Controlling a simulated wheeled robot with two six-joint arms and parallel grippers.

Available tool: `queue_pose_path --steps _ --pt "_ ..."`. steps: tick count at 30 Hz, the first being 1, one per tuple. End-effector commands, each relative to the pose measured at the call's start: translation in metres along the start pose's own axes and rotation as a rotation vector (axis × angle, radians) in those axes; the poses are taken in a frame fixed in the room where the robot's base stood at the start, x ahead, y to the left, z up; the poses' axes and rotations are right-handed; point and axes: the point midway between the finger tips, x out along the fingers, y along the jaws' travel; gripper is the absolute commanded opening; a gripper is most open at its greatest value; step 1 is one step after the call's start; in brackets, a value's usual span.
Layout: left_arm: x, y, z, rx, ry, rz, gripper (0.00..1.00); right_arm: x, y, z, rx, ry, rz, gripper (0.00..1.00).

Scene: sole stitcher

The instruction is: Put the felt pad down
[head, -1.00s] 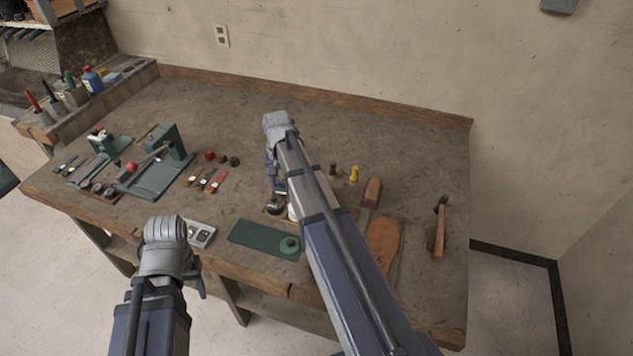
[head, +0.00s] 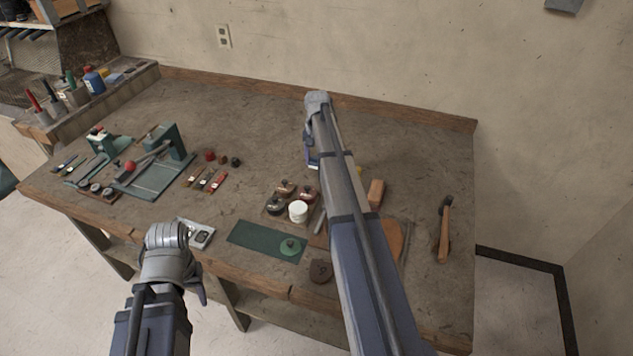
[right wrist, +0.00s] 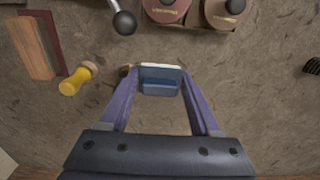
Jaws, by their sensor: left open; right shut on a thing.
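The felt pad (right wrist: 160,86) is a small blue block with a pale edge, held between the fingertips of my right gripper (right wrist: 159,80) in the right wrist view. Bare worktop shows around it; I cannot tell whether the pad touches the bench. In the head view my right gripper (head: 312,158) is over the middle of the bench, behind the pots, and my arm hides the pad there. My left gripper (head: 201,291) is open and empty in front of the bench's front edge, seen mostly from behind.
A yellow-handled tool (right wrist: 77,78) and a wooden block (right wrist: 37,46) lie left of the pad in the wrist view. Several pots, including a white one (head: 298,211), stand nearer the front. A green mat (head: 262,240) lies at the front edge. The back of the worktop (head: 240,110) is clear.

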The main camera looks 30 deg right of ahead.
Motion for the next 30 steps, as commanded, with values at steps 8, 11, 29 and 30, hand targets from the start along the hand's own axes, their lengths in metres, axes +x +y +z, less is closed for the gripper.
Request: queue_pose_path --steps 8,11,29,30 --pt "0.035 0.003 -0.002 0.000 0.000 0.000 0.50 0.035 0.000 0.000 0.000 0.000 0.000 0.12" --pt "0.033 0.003 -0.002 0.000 0.000 0.000 0.50 0.033 0.000 0.000 0.000 0.000 0.000 0.12" --pt "0.070 0.007 -0.004 0.000 0.000 0.000 0.50 0.070 0.000 0.000 0.000 0.000 0.000 0.12" --pt "0.070 0.007 -0.004 0.000 0.000 0.000 0.50 0.070 0.000 0.000 0.000 0.000 0.000 0.12"
